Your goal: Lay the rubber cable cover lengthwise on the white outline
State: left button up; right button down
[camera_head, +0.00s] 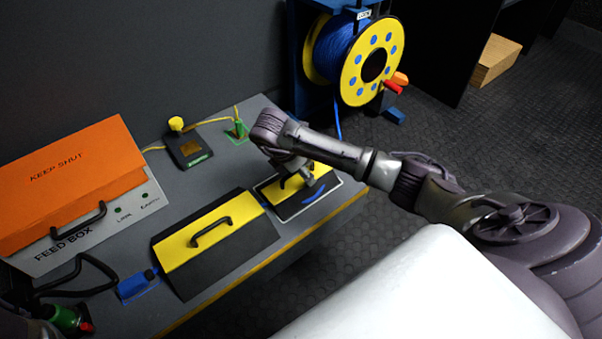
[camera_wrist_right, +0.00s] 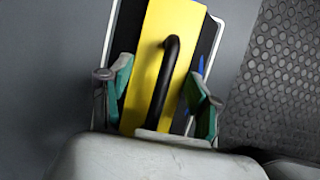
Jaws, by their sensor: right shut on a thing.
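A yellow-and-black cable cover with a black handle (camera_head: 296,184) is under my right gripper (camera_head: 294,178), at the right end of the grey bench. In the right wrist view the cover (camera_wrist_right: 150,60) shows its yellow strip and handle between the green finger pads of my right gripper (camera_wrist_right: 162,105). The gripper is shut on the cover. A white outline (camera_head: 341,183) frames the cover's dark base, and its lines also show in the wrist view (camera_wrist_right: 215,45). The cover runs roughly along the outline. I cannot tell whether it touches the bench.
A second yellow-and-black piece with a handle (camera_head: 262,240) lies just left. An orange-lidded feed box (camera_head: 60,170), a small black box (camera_head: 188,148) and a blue block (camera_head: 137,286) are on the bench. The bench's front edge (camera_head: 335,212) is close. A cable reel (camera_head: 350,60) stands behind.

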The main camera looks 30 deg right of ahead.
jog(key=shift+c, duration=1.2)
grip_release()
